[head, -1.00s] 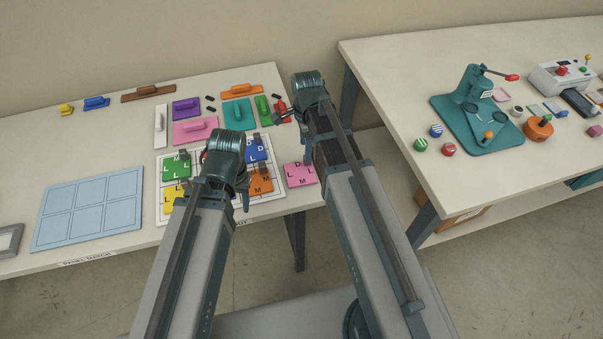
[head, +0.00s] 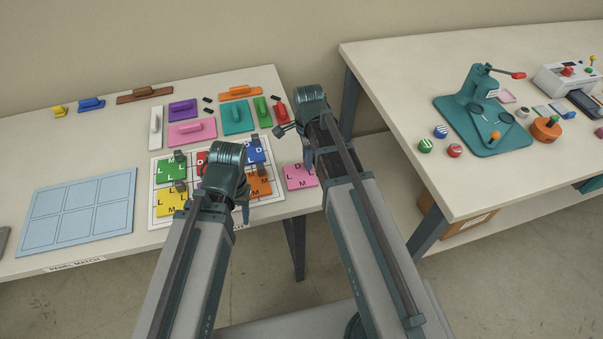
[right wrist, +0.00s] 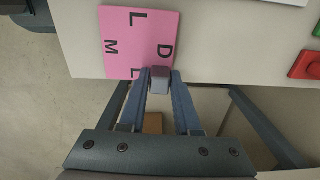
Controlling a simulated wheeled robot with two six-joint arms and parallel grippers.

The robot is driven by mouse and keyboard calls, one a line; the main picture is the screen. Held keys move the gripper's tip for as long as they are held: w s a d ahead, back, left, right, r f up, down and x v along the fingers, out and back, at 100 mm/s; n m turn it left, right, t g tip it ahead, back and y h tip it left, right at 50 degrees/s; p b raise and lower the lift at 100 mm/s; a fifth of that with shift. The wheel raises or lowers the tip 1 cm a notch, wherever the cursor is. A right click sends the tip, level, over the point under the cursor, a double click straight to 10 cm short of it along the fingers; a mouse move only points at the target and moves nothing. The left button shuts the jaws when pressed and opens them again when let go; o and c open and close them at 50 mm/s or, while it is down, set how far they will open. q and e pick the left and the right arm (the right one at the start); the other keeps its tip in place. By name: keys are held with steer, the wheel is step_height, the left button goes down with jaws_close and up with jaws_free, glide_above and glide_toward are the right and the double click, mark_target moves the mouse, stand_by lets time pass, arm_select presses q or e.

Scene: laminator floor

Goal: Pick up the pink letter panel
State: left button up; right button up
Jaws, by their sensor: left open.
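The pink letter panel (head: 299,177), marked with black letters, lies flat at the right edge of the left table in the head view. In the right wrist view the panel (right wrist: 137,38) has a small grey knob (right wrist: 160,79) near its edge. My right gripper (right wrist: 160,82) has one finger on each side of this knob, with hardly any gap; whether it grips is unclear. In the head view my right gripper (head: 307,158) is just above the panel, partly hidden by its wrist. My left gripper (head: 240,190) is open and empty above the letter board (head: 215,218).
Green (head: 170,170), yellow (head: 170,203), blue (head: 255,152) and orange (head: 260,185) letter panels lie on the board. Handled coloured blocks stand behind. A light blue gridded mat (head: 80,212) lies at left. Another table (head: 430,90) with a teal press (head: 485,115) stands right.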

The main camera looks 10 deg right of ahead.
jaws_close()
stand_by(1.0)
